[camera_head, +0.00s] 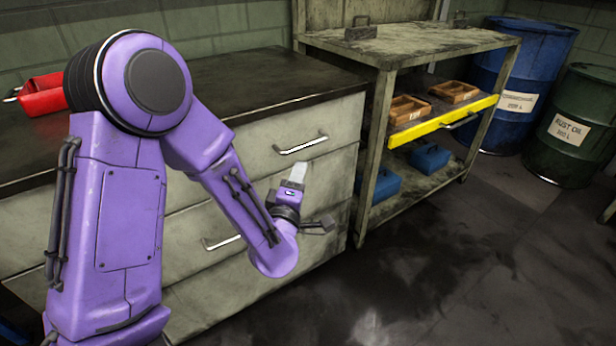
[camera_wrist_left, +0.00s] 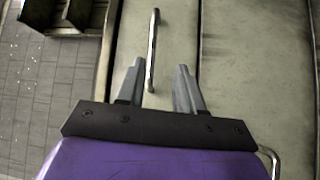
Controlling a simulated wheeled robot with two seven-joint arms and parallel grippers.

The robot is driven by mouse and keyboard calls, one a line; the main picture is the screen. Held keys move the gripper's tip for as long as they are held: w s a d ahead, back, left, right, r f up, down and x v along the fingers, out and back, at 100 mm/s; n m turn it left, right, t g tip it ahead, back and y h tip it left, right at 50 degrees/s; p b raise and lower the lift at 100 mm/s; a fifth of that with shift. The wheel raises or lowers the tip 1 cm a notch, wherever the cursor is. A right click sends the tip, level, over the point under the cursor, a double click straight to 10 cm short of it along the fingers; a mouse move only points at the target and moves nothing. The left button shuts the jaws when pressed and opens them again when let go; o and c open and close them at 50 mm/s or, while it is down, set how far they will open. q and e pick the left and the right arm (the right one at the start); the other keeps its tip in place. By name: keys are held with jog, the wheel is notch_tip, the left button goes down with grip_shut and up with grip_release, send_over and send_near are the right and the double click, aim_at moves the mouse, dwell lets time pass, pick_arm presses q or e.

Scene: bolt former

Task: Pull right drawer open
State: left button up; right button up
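The grey cabinet's right-hand drawers have bar handles. The upper drawer (camera_head: 335,118) is shut, with its metal handle (camera_head: 301,145) clear of the gripper. My left gripper (camera_head: 297,172) is in front of the drawer fronts, just below that handle. In the left wrist view its two fingers (camera_wrist_left: 158,68) are spread apart and empty. There the upper handle (camera_wrist_left: 152,48) lies ahead, its near end between the fingers in the picture; I see no contact. The lower drawer's handle (camera_head: 222,242) is partly hidden by my arm. My right gripper is not in view.
A red box (camera_head: 42,95) sits on the dark worktop (camera_head: 240,80). To the right stands a shelf bench with a yellow drawer (camera_head: 440,124) and blue boxes (camera_head: 430,157) below. Blue (camera_head: 520,70) and green (camera_head: 570,125) barrels stand behind. The floor in front is clear.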

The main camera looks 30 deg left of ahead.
aim_at(307, 146)
pick_arm(q)
jog(key=x, duration=0.7)
jog(key=r+x, duration=0.1)
jog(key=x, duration=0.2)
jog(key=shift+w+a+r, duration=0.1)
jog(key=shift+w+a, duration=0.05)
jog(key=shift+w, duration=0.15)
grip_shut()
